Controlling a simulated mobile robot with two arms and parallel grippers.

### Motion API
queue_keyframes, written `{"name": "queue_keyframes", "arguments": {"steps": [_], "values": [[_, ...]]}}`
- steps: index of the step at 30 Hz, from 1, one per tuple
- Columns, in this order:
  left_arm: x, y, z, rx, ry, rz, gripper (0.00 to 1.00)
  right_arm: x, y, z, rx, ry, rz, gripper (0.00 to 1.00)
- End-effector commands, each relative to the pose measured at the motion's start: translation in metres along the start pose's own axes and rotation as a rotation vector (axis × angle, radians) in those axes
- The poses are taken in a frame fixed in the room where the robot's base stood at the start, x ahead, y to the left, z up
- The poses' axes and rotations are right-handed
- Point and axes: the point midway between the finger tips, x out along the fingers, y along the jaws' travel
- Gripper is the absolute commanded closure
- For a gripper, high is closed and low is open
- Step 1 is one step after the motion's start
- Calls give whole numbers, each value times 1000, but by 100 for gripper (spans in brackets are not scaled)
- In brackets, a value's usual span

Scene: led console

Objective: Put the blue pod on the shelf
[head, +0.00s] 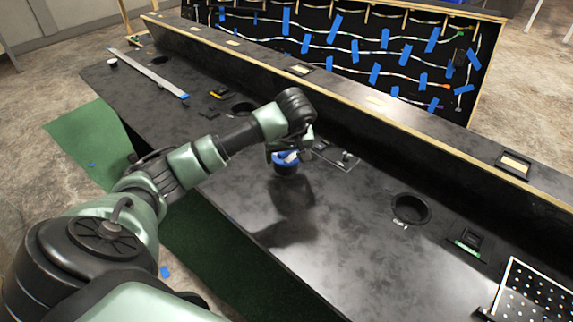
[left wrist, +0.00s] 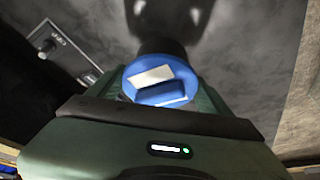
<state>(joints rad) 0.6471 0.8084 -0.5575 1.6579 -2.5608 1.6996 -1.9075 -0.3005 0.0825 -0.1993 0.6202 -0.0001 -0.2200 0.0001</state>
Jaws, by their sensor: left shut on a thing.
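The blue pod (head: 287,160) has a blue top with a white label and a dark lower body. My left gripper (head: 285,150) is shut on it and holds it above the black console top (head: 340,222), upright or nearly so. In the left wrist view the pod's blue top with its white patch (left wrist: 153,76) shows between the jaws; its lower side is mostly hidden. I cannot tell for sure which surface is the shelf; a raised black ledge with a wooden edge (head: 420,141) runs along the console's back. My right gripper is not in view.
A round black recess (head: 409,208) lies to the right of the pod and a metal plate with a knob (head: 343,157) lies close behind it. A perforated white-dotted panel (head: 532,295) is at the lower right. A board with wires and blue tape (head: 350,45) stands behind the ledge.

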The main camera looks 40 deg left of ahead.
Motion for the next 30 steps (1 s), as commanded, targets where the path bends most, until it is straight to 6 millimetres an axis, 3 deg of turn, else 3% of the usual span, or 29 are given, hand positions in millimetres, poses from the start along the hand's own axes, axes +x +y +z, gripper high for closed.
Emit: {"name": "queue_keyframes", "arguments": {"steps": [9, 20, 21, 22, 23, 30], "values": [[36, -1, 17, 0, -1, -1, 66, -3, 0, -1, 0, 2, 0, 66], [40, 0, 18, 1, 2, -1, 66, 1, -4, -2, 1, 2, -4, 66], [40, 0, 18, 1, 1, -1, 15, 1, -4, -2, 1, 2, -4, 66], [40, 0, 18, 1, 1, 0, 6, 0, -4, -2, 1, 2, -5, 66], [40, 0, 18, 1, 0, 0, 0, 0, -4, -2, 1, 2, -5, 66], [39, 0, 18, 1, 0, -1, 0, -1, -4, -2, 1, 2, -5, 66]]}}
